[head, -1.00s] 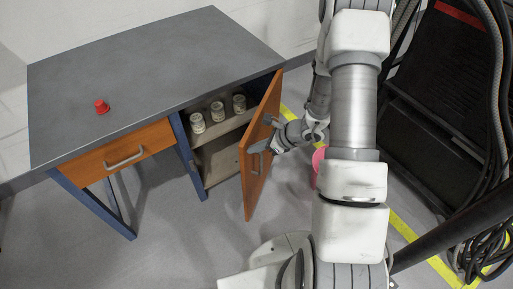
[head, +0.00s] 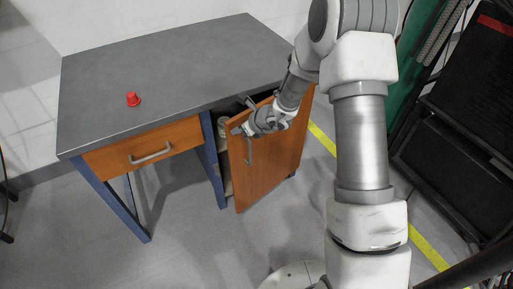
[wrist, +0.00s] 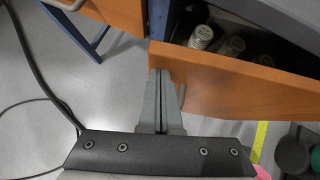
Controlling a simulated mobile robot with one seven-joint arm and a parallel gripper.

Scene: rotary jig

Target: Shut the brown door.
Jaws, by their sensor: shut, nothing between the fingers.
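The brown door (head: 270,160) of the desk cabinet stands partly open in the head view, with a narrow gap at its left edge by the blue leg. Its bar handle (head: 248,151) is on the outer face near that edge. My gripper (head: 240,130) is at the upper left part of the door, by its free edge. In the wrist view the shut fingers (wrist: 161,78) lie at the end of the door (wrist: 235,88), close against it; whether they touch, I cannot tell.
The grey desk (head: 170,65) carries a red button-like object (head: 133,99). A shut drawer (head: 145,148) with a handle is left of the cabinet. Several jars (wrist: 202,37) stand inside the cabinet. A dark rack (head: 460,130) stands at right.

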